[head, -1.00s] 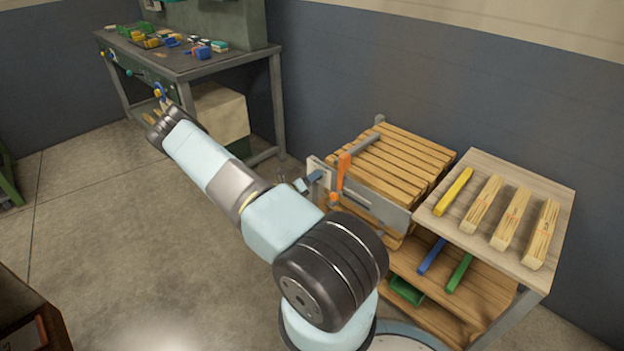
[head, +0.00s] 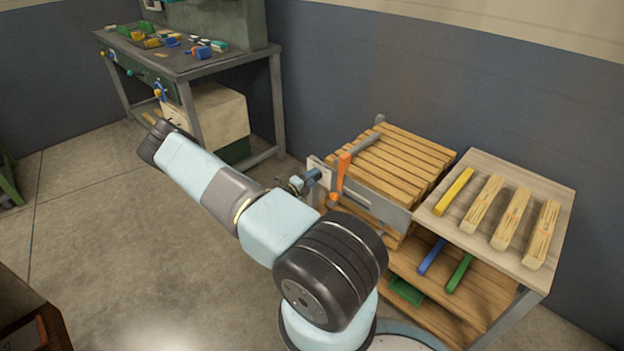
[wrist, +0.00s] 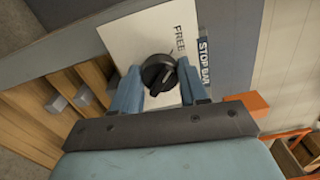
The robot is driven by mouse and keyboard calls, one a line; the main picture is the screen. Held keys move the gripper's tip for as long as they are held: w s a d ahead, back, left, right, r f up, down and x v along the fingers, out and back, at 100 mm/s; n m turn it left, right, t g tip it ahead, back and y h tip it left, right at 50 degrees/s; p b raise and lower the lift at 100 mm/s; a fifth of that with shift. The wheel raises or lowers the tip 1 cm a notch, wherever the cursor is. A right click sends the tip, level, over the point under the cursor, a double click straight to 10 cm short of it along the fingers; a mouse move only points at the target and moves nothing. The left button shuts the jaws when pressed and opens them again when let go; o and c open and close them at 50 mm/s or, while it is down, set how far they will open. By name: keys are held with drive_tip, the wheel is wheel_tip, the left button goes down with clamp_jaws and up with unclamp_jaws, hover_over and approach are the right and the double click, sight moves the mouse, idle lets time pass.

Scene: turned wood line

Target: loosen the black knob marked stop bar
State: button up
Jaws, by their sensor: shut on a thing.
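The black knob (wrist: 157,74) sits on a white plate (wrist: 138,38) in the wrist view. The plate reads FREE, and a dark blue label (wrist: 203,62) beside it reads STOP BAR. My gripper (wrist: 157,88) has its two blue fingers on either side of the knob and is shut on it. In the head view my gripper (head: 313,179) is at the white plate on the front of the slatted wooden table (head: 395,160). The knob is hidden there.
An orange lever (head: 342,178) stands close right of my gripper. A board (head: 545,190) holding a yellow bar and several wood blanks lies right. Blue and green bars lie on the lower shelf (head: 470,300). A workbench (head: 185,65) stands back left; the floor between is clear.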

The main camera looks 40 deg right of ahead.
drive_tip(key=shift+w+a, duration=0.1)
drive_tip(key=shift+w, duration=0.05)
drive_tip(key=o, duration=0.8)
drive_tip(key=shift+f, duration=0.1)
drive_tip(key=shift+o, duration=1.3)
drive_tip(key=s+a, duration=0.1)
drive_tip(key=a, duration=1.2)
drive_tip(key=shift+a, duration=0.35)
drive_tip(key=shift+s, duration=0.1)
